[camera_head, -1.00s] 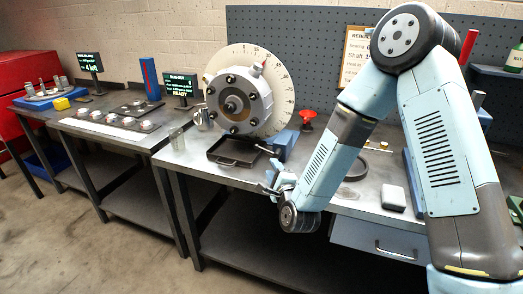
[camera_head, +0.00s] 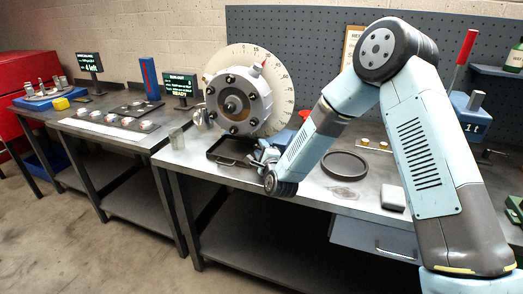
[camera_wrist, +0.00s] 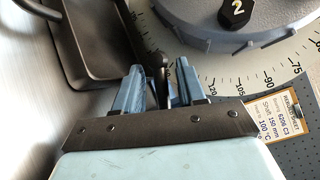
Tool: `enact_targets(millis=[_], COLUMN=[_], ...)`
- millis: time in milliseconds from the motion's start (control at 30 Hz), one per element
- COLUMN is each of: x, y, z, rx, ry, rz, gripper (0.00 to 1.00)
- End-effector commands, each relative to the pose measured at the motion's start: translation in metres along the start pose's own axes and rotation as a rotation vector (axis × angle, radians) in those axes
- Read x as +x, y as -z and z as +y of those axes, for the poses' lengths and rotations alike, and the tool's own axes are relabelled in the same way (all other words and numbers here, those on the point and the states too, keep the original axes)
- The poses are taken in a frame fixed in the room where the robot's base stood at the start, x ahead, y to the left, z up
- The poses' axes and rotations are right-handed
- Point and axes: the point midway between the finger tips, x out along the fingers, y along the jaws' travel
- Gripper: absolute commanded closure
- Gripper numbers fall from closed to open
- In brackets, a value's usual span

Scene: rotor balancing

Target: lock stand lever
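The stand's rotor (camera_head: 238,101) is a grey bolted disc in front of a white dial (camera_head: 283,90) in the head view. The wrist view shows its rim (camera_wrist: 225,30) at top right. A dark lever (camera_wrist: 155,66) shows in the wrist view, upright between my fingers; its base is hidden. My gripper (camera_wrist: 160,86) is open, with one finger on each side of the lever and no clear grip on it. In the head view my gripper (camera_head: 264,154) is low beside the rotor, right of the black tray, and my arm hides the lever and most of the stand's base.
A black tray (camera_head: 228,161) lies under the rotor and shows close to my left finger in the wrist view (camera_wrist: 98,55). A dark ring (camera_head: 345,164) and a pale block (camera_head: 393,197) lie on the bench to the right.

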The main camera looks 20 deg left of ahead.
Motion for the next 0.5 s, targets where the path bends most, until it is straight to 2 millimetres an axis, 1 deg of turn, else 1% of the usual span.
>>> enact_targets(millis=[100, 333, 500], x=[0.003, 0.0031, 0.003], y=[-0.0001, -0.0002, -0.0003], z=[0.0001, 0.0002, 0.0001], rx=[0.0, 0.0, 0.0], ry=[0.0, 0.0, 0.0], rz=[0.0, 0.0, 0.0], gripper=[0.6, 0.6, 0.77])
